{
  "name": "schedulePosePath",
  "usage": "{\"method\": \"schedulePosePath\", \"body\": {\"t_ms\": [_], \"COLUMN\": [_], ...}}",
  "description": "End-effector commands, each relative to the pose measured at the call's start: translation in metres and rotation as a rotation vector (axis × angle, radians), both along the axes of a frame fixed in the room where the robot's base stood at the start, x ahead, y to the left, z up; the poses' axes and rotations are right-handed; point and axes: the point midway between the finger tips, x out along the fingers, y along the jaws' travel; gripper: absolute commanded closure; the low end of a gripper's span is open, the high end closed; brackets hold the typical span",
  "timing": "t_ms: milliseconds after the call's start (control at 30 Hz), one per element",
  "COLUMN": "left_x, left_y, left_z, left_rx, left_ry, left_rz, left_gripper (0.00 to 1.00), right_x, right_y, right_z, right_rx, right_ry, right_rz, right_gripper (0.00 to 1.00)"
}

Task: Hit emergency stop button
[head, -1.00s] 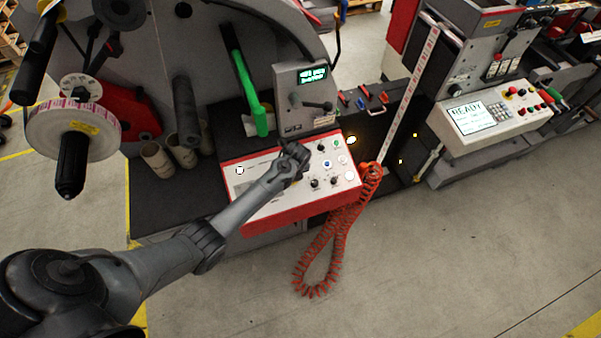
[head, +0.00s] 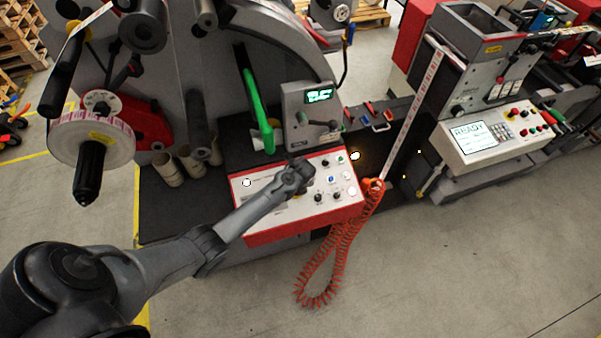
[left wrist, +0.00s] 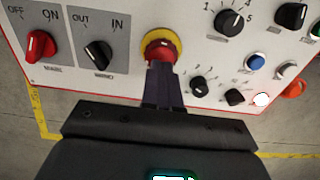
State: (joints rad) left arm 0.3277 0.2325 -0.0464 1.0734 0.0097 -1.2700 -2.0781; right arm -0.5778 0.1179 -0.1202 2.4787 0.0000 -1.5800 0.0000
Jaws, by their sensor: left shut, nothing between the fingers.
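The emergency stop button (left wrist: 160,46) is red with a yellow ring and sits on the white control panel. In the left wrist view my left gripper (left wrist: 161,72) is shut and empty, its fingertips over the lower part of the button, at or very close to it; I cannot tell if they touch. In the head view my left gripper (head: 297,178) is over the middle of the control panel (head: 262,196), and the arm hides most of the button. My right gripper is not in view.
A red OFF/ON switch (left wrist: 40,46) and a black OUT/IN switch (left wrist: 98,53) lie left of the button. Black knobs (left wrist: 230,21) and a blue button (left wrist: 255,62) lie right. An orange coiled hose (head: 335,262) hangs beside the panel. A green handle (head: 256,112) stands behind.

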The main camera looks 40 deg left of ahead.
Motion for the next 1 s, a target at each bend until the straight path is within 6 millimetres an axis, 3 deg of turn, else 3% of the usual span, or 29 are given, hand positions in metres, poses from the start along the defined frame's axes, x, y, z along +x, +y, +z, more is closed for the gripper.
{"method": "schedulePosePath", "body": {"t_ms": [33, 100, 167, 533, 733, 1000], "left_x": [0.000, 0.000, -0.001, -0.008, -0.010, -0.011], "left_y": [-0.001, -0.003, -0.006, -0.022, -0.026, -0.027], "left_z": [0.018, 0.028, 0.032, 0.097, 0.113, 0.118], "left_rx": [0.001, 0.000, 0.000, 0.000, -0.002, -0.001], "left_ry": [-0.001, -0.002, -0.007, -0.009, -0.007, -0.006], "left_rz": [-0.001, -0.001, -0.002, 0.000, 0.000, 0.001], "left_gripper": [1.00, 1.00, 1.00, 1.00, 1.00, 1.00], "right_x": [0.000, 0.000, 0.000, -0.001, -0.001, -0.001], "right_y": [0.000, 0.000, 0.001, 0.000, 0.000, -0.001], "right_z": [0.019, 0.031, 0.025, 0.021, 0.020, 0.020], "right_rx": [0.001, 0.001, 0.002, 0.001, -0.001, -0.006], "right_ry": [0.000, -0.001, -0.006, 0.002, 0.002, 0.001], "right_rz": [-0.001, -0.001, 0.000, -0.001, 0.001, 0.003], "right_gripper": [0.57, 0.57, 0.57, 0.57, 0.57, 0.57]}}
